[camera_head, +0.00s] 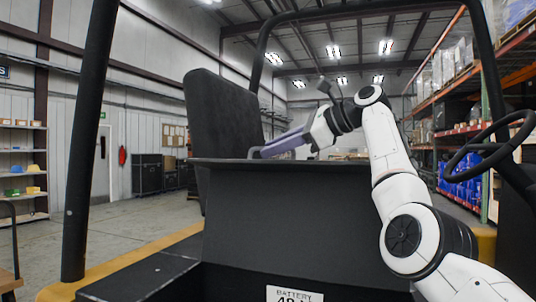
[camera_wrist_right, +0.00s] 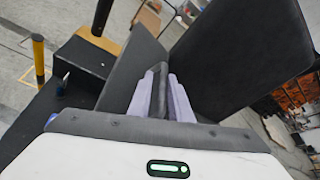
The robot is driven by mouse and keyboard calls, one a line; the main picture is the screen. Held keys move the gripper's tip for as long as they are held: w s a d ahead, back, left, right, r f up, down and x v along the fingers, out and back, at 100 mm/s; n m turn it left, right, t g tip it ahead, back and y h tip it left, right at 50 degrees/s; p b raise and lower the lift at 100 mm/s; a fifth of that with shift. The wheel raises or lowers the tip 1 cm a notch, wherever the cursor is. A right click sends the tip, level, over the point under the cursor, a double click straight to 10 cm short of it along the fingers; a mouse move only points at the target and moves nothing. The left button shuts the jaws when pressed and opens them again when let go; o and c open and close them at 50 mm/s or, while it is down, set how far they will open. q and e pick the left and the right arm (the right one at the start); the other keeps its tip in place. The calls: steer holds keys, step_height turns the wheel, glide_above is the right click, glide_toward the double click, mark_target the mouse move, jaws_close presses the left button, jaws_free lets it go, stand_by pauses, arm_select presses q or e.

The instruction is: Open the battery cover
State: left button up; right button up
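The battery cover (camera_head: 290,215) is a wide dark panel across the middle of the head view, with a dark seat back (camera_head: 226,112) rising behind its left part. A label reading "BATTERY" (camera_head: 295,294) shows below it. My right arm reaches over from the right. My right gripper (camera_head: 255,153) has lavender fingers lying just above the panel's top edge, pointing left toward the seat. My left gripper is not in view.
Dark frame posts (camera_head: 90,140) stand at the left and right. A steering wheel (camera_head: 490,145) is at the right, beside my arm. Yellow body edging (camera_head: 130,262) runs at lower left. Shelves (camera_head: 22,165) stand far left, racks with blue bins (camera_head: 468,185) far right.

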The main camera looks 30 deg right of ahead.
steer(key=b+v, duration=0.1)
steer(key=v, duration=0.7)
steer(key=shift+d, duration=0.1)
